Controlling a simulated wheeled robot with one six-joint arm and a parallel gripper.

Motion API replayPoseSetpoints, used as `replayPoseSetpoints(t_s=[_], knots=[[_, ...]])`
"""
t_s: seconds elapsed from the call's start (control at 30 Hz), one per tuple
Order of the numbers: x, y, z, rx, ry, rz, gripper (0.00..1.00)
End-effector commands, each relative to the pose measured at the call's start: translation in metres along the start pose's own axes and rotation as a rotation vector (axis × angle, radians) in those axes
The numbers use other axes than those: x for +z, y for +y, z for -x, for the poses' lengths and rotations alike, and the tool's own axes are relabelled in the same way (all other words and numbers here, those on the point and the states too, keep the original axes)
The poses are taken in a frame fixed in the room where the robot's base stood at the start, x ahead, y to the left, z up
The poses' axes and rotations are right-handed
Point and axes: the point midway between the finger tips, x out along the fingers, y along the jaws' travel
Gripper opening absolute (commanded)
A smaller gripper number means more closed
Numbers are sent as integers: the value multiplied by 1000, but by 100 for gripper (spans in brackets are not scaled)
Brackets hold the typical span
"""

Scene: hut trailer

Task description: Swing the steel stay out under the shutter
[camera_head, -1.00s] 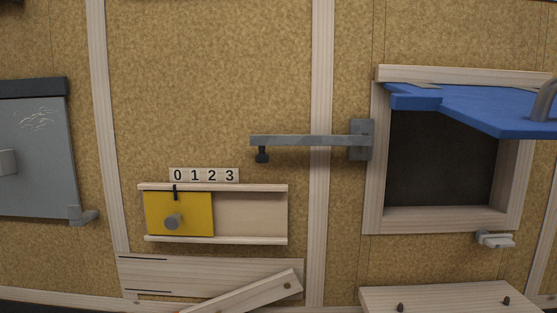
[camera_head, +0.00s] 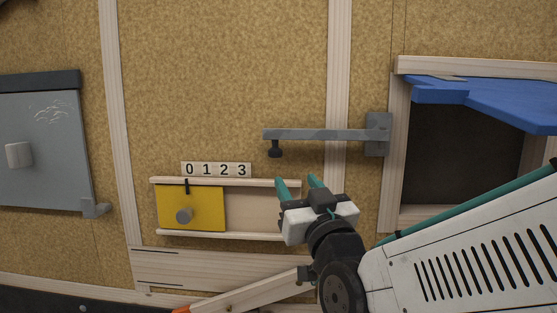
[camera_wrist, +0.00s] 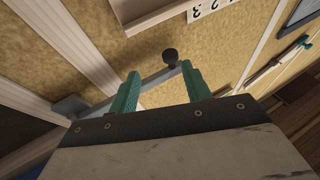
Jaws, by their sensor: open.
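The steel stay (camera_head: 320,134) is a grey bar reaching left from its bracket (camera_head: 378,134) beside the window frame, lying along the wall. A dark knob (camera_head: 275,150) hangs under its left end. The blue shutter (camera_head: 490,98) stands raised over the dark opening, partly out of view. My gripper (camera_head: 299,182) is open and empty, below the stay and right of the knob. In the wrist view the teal fingers (camera_wrist: 160,84) point towards the stay (camera_wrist: 112,104), with its knob (camera_wrist: 170,56) just beyond the fingertips. I cannot tell whether they touch the stay.
A yellow sliding panel (camera_head: 205,209) with a grey knob sits in a wooden track under number tiles (camera_head: 216,170). A grey door (camera_head: 40,145) is at the left. A slanted board (camera_head: 245,297) lies below. The wall above the stay is clear.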

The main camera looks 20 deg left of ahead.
Motion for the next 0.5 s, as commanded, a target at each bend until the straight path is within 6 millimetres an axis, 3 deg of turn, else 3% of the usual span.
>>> replayPoseSetpoints(t_s=[0.03,0.17,0.5], knots=[[-2,-10,-1,-7,31,-2,48],[-7,-17,-6,-8,75,-3,48],[-12,-16,-57,-6,78,-4,48]])
